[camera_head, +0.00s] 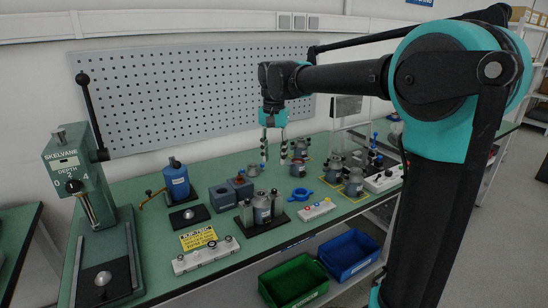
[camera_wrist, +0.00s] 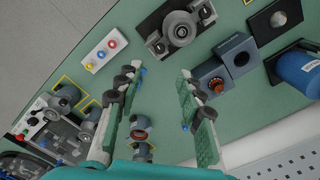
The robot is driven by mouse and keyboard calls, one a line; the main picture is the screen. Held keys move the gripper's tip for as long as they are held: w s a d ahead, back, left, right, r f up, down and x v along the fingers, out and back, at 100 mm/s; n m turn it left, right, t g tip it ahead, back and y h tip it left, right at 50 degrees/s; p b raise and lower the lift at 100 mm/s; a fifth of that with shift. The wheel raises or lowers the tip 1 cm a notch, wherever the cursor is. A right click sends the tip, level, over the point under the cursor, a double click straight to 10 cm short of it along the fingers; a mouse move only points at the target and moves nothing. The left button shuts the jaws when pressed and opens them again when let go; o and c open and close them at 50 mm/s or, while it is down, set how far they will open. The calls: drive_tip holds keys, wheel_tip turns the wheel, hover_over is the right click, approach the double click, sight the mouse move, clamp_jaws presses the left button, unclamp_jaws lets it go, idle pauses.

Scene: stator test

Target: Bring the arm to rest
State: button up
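My gripper (camera_head: 274,158) hangs fingers-down above the back middle of the green bench (camera_head: 160,205), at the end of my outstretched black and teal arm. In the wrist view my gripper (camera_wrist: 160,90) is open, with its two green-padded fingers well apart. I see nothing held between them. A grey part with a copper-coloured inside (camera_wrist: 140,128) shows beyond the fingers, near the left one.
A fixture with a grey cylinder (camera_head: 262,208), two dark blue blocks (camera_head: 223,197), a blue bottle (camera_head: 176,180) and a button strip (camera_head: 317,209) stand on the bench. A green press (camera_head: 78,180) is at left. Several grey parts (camera_head: 354,185) stand at right. A pegboard (camera_head: 200,95) is behind.

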drive_tip(key=shift+d+f, duration=0.1)
drive_tip(key=s+d+f+n+t, duration=0.1)
drive_tip(key=s+d+f+t, duration=0.1)
drive_tip(key=s+d+f, duration=0.7)
drive_tip(key=s+d+f+n+t, duration=0.2)
drive_tip(key=s+d+f, duration=0.8)
drive_tip(key=d+f, duration=0.4)
drive_tip(key=shift+d+f, duration=0.35)
